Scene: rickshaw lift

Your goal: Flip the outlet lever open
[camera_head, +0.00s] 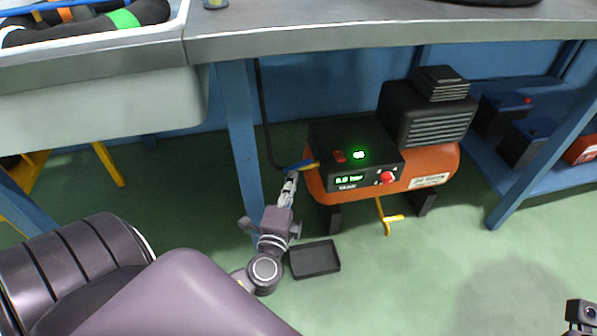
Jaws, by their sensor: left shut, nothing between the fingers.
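The orange air compressor (433,170) stands on the green floor under the metal bench. A small blue lever (301,166) with a yellowish end sits at its left side, where a black hose (264,118) comes down. I take this to be the outlet lever. My left gripper (291,178) reaches up from below, its fingers shut and empty, with the tips just under the lever. Whether they touch it I cannot tell. The black control panel (351,168) shows a green display and a red knob (386,177). My right gripper's fingers are not in view.
A yellow handle (388,216) hangs under the tank. A shallow black tray (315,259) lies on the floor beside my left wrist. A blue bench leg (238,130) stands close behind my gripper. Batteries (522,142) sit on the right shelf. The floor at right is clear.

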